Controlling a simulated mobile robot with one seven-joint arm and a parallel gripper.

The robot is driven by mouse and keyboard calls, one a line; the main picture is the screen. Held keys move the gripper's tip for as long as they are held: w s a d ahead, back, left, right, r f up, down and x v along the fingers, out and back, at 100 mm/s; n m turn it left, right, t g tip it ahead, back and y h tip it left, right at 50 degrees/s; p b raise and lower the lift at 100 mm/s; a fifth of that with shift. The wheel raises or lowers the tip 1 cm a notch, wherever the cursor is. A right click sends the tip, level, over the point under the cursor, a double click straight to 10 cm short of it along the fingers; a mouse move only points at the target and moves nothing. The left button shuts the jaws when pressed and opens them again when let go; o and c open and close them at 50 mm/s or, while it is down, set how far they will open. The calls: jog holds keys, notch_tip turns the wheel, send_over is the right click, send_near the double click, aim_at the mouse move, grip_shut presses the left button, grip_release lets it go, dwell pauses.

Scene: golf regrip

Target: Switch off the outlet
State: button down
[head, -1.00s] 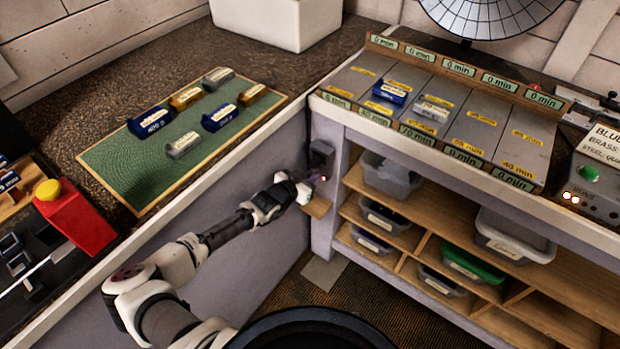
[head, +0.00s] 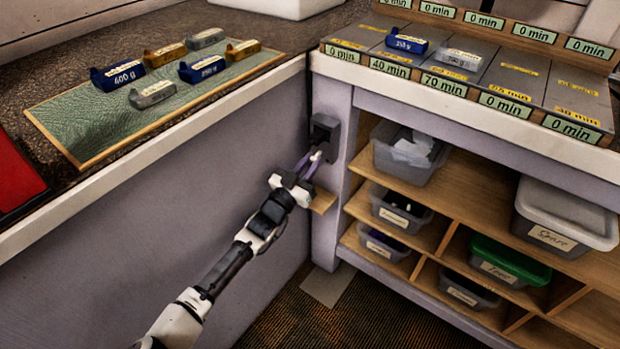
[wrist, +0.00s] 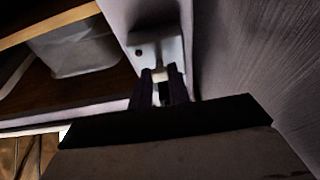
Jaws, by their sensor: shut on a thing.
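The outlet is a dark box (head: 326,128) on the pale post at the inner corner below the worktops. In the wrist view its lit face (wrist: 145,50) is straight ahead, with a small dark round hole at left. My gripper (head: 312,160) reaches up to the outlet's lower front. In the wrist view my two dark fingers (wrist: 160,80) are closed around a small pale piece (wrist: 159,75) at the outlet's lower edge. I cannot tell whether this piece is a switch or a plug. The fingers hide part of the face, and no switch position can be read.
A small wooden ledge (head: 322,200) juts out just below my gripper. Shelves with bins (head: 410,150) stand close on the right. The plain cabinet wall (head: 150,270) is on the left. A green mat (head: 90,120) with several labelled weights lies on the worktop above.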

jog(key=f+t+b, duration=0.1)
jog(key=b, duration=0.2)
jog(key=shift+h, duration=0.4)
jog(key=shift+w+r+t+b, duration=0.15)
jog(key=shift+t+b, duration=0.15)
jog(key=shift+b, duration=0.5)
jog(key=c, duration=1.3)
grip_release()
jog(key=b+v, duration=0.1)
jog(key=v, duration=1.2)
jog(key=shift+s+a+f, duration=0.2)
jog(key=shift+s+f, duration=0.05)
jog(key=shift+f, duration=0.1)
